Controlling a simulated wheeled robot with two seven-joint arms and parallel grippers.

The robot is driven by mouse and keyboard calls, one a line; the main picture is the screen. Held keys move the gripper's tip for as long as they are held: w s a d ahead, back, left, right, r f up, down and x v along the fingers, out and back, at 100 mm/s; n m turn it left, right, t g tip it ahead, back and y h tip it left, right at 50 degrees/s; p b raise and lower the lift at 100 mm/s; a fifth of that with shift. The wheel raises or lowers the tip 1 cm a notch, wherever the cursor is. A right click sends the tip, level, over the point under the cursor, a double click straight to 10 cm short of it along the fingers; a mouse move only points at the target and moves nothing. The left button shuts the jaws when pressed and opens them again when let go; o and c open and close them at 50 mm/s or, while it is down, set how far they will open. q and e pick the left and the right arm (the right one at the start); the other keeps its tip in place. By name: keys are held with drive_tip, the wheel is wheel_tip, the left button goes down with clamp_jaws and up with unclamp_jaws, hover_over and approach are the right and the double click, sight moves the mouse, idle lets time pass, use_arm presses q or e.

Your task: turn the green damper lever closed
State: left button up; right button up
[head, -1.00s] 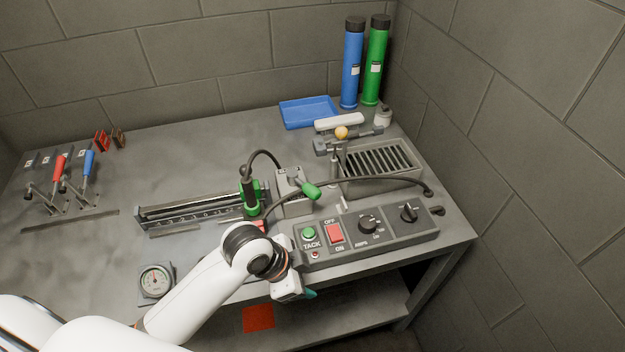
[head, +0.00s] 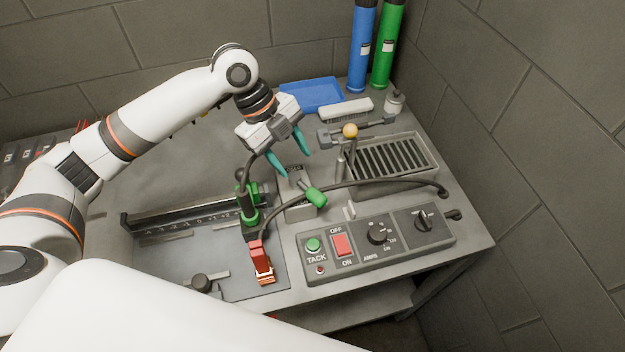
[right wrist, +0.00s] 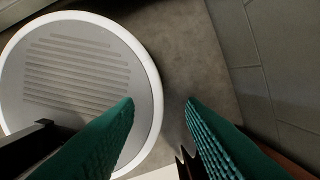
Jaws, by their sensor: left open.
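The green damper lever (head: 315,197) has a rounded green handle on a small grey box (head: 297,212) near the middle of the bench. The handle points toward the lower right. My left gripper (head: 296,164) is in the head view, open, with its two teal fingers pointing down. It hangs just behind the lever box in the picture; no contact with the handle shows. My right gripper (right wrist: 160,102) shows in the right wrist view with teal fingers apart and nothing between them. The lever does not show in that view.
A black cable (head: 385,184) arches beside the lever. The control panel (head: 350,265) lies in front, a slotted tray (head: 432,160) at right. A yellow-knobbed lever (head: 350,131) stands behind. The walls bound the back and right.

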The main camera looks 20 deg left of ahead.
use_arm(q)
hover_over(314, 193)
drive_tip(key=a, duration=0.2)
drive_tip(key=f, duration=0.2)
drive_tip(key=f+p, duration=0.1)
drive_tip(key=f, duration=0.1)
drive_tip(key=shift+s+a+f, duration=0.2)
drive_tip(key=x, duration=0.4)
drive_tip(key=shift+w+a+f+p, duration=0.1)
drive_tip(key=shift+w+f+p, duration=0.15)
drive_tip(key=shift+p, duration=0.1)
drive_tip(key=shift+d+f, duration=0.2)
drive_tip(key=shift+f, duration=0.15)
drive_tip(key=shift+s+d+f, duration=0.1)
drive_tip(key=shift+d+f, duration=0.1)
drive_tip(key=shift+f, duration=0.15)
drive_tip(key=shift+c, duration=0.2)
drive_tip(key=c, duration=0.9)
clamp_jaws()
use_arm(e)
drive_tip(key=s+r, duration=0.1)
drive_tip(key=s, duration=0.1)
drive_tip(key=shift+s+d+r, duration=0.2)
drive_tip(key=shift+s+r, duration=0.1)
drive_tip(key=shift+r, duration=0.1)
